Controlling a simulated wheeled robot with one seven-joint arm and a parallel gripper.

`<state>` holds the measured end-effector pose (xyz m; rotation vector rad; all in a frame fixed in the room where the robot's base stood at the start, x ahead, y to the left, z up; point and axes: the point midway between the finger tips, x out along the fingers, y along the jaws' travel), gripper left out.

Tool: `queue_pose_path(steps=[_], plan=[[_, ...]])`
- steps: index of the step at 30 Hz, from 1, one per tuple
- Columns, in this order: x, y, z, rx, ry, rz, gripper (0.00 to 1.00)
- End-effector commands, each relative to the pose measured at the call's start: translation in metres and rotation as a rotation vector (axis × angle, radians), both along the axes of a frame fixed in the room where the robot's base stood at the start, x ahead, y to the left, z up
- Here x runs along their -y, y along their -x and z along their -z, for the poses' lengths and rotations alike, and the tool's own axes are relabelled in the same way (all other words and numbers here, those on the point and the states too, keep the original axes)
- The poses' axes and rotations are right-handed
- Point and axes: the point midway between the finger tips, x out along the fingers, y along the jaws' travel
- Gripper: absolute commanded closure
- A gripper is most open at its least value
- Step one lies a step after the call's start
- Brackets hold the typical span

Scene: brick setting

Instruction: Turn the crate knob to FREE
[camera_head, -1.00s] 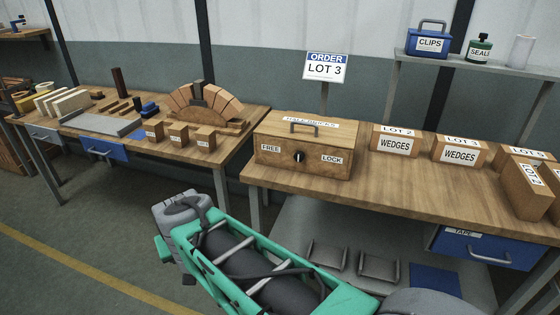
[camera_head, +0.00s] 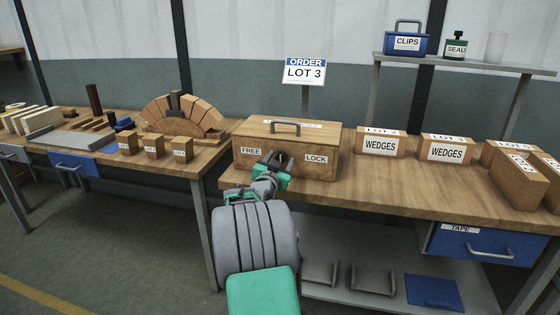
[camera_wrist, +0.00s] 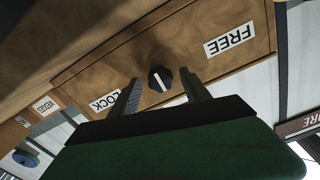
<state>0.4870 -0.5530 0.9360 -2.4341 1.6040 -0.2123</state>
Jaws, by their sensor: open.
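The wooden crate (camera_head: 235,138) stands on the right bench, with a FREE label (camera_head: 251,151) on the left of its front and a LOCK label (camera_head: 316,159) on the right. My gripper (camera_head: 272,160) is open in front of the crate's face. In the wrist view, turned nearly upside down, the dark knob (camera_wrist: 160,78) with a white pointer line shows between the spread fingers of my gripper (camera_wrist: 158,88), which do not touch it as far as I can see. The pointer stands roughly across the FREE–LOCK line; I cannot tell which label it favours. In the head view my gripper largely hides the knob.
Wedge boxes (camera_head: 379,143) stand to the right of the crate on the bench. An ORDER LOT 3 sign (camera_head: 305,72) rises behind it. A brick arch (camera_head: 182,115) stands on the left bench. A blue TAPE drawer (camera_head: 484,245) hangs below the right bench.

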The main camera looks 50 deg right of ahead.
Motion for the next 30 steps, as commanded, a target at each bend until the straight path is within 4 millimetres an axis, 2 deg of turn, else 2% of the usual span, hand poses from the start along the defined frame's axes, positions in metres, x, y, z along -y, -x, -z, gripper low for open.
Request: queue_pose_path(steps=[8,27,30], plan=[[0.0025,-0.0015,-0.0001,0.000,0.000,-0.001,0.46],[0.0021,-0.0015,0.0001,-0.001,0.000,-0.001,0.98],[0.0021,-0.0015,0.0001,-0.001,0.000,-0.001,1.00]])
